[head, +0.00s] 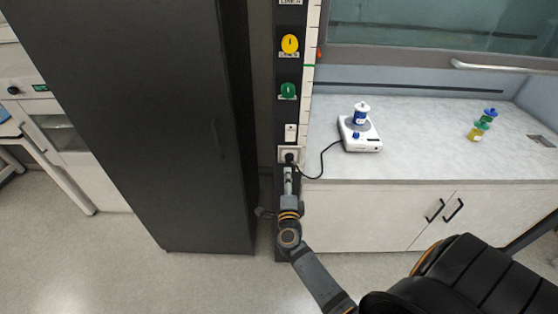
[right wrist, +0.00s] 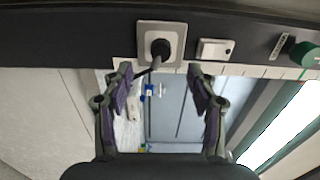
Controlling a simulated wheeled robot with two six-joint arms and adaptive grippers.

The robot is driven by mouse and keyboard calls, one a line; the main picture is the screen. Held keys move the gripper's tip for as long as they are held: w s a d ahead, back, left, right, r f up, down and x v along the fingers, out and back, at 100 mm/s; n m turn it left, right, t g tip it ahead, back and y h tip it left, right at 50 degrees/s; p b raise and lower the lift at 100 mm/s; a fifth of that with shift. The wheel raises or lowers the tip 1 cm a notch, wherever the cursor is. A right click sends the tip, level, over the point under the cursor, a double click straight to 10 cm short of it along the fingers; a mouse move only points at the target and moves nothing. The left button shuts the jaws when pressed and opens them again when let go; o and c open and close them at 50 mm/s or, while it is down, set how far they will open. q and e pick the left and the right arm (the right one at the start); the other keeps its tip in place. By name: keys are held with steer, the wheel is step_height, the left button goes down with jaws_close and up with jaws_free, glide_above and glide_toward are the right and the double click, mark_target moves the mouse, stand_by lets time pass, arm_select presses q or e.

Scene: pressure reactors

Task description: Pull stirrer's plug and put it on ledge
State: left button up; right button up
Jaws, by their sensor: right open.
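The stirrer (head: 361,143) is a white device on the worktop, with a blue and white vessel (head: 361,114) on top. Its black cable runs left to a black plug (head: 290,157), seated in a white wall socket (head: 283,151) on a dark column. In the right wrist view the plug (right wrist: 161,48) sits in its square socket plate (right wrist: 144,34). My right gripper (head: 288,172) is just below the plug. Its two fingers (right wrist: 160,72) are apart, with the plug ahead between them, not gripped. I cannot tell which surface is the ledge. My left gripper is not in view.
A white switch (head: 291,133), a green knob (head: 288,91) and a yellow knob (head: 290,44) are above the socket. A tall dark cabinet (head: 150,110) stands close left. The worktop (head: 420,135) has free room right of the stirrer; green and yellow vessels (head: 478,131) stand farther right.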

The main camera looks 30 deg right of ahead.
mark_target(289, 161)
steer(key=x, duration=0.5)
steer(key=d+x, duration=0.1)
steer(key=x, duration=0.2)
steer(key=shift+s+r+b, duration=0.1)
steer(key=shift+s+b, duration=0.2)
steer(key=shift+b, duration=0.1)
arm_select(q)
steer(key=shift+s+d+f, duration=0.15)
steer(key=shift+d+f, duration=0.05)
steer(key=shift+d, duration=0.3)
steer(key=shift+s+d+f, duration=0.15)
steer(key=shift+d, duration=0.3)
arm_select(e)
steer(key=shift+w+d, duration=0.25)
steer(key=shift+w, duration=0.3)
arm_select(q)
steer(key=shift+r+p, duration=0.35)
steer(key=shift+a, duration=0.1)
arm_select(e)
steer(key=shift+c, duration=0.4)
jaws_close()
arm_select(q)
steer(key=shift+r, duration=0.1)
arm_select(e)
steer(key=shift+s+a, duration=0.1)
